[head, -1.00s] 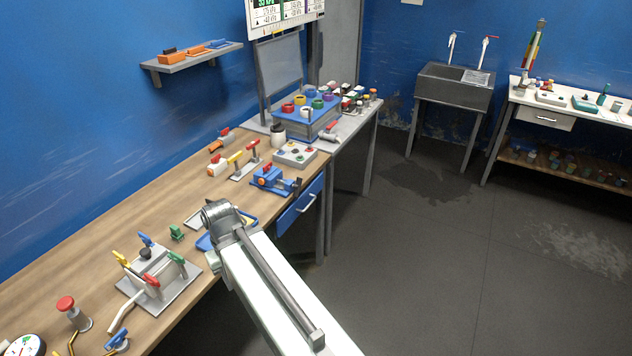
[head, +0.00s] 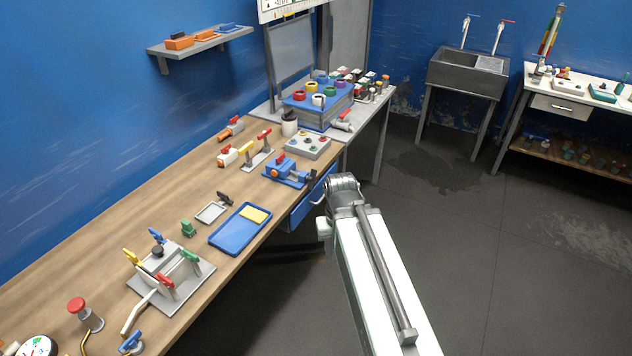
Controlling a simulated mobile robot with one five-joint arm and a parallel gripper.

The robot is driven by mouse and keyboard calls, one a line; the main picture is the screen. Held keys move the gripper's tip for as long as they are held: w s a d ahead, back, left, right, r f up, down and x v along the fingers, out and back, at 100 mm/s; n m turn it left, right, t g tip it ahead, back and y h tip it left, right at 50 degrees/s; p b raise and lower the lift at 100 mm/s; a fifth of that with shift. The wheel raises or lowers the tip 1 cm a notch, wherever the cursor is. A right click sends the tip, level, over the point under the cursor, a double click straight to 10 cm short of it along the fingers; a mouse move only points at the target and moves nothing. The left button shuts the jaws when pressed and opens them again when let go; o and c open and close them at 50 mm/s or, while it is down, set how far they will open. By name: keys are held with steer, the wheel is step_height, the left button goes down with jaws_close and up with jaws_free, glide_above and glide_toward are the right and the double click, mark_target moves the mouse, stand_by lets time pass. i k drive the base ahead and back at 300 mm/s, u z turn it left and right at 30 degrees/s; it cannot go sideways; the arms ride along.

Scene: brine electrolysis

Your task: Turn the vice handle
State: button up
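The blue vice (head: 283,171) stands on the wooden workbench near its front edge, with an orange-red part on its left side. Its grey screw end and dark handle (head: 312,175) are at its right side, by the bench edge, small in the head view. My arm reaches up from the bottom right, and its bent joint is to the right of and below the vice, over the floor side of the bench. My gripper cannot be made out; it is hidden behind or below my arm. Nothing of mine visibly touches the vice or its handle.
A blue tray (head: 226,237) with a yellow block (head: 255,215) lies left of my arm. Valve fixtures (head: 258,158) and a grey button box (head: 308,146) stand close behind the vice. A blue drawer (head: 303,208) is below it. The floor (head: 440,230) at right is clear.

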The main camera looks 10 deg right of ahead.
mark_target(311, 178)
steer(key=u, duration=2.25)
steer(key=k, duration=0.8)
steer(key=z, duration=1.1)
steer(key=i, duration=1.05)
steer(key=u, duration=0.1)
